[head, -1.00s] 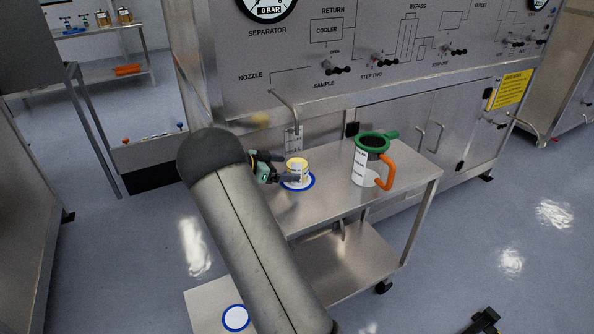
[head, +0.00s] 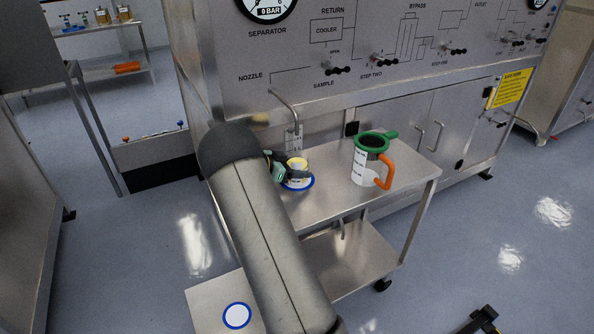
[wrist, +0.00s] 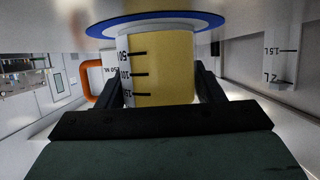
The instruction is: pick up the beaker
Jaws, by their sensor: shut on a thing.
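The beaker (head: 298,164) is small, with yellow contents, and sits over a blue-rimmed white disc (head: 299,186) on the steel cart. In the wrist view the beaker (wrist: 160,75) shows black graduation marks, its base end towards the disc (wrist: 155,20) at the top of the picture. My gripper (head: 290,171) reaches in from the left. In the wrist view its two dark fingers (wrist: 160,82) stand on either side of the beaker, shut on it. I cannot tell whether the base is clear of the disc.
A large jug (head: 367,162) with a green rim and orange handle stands on the cart (head: 340,200), right of the beaker. Another blue-rimmed disc (head: 237,316) lies on the lower left surface.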

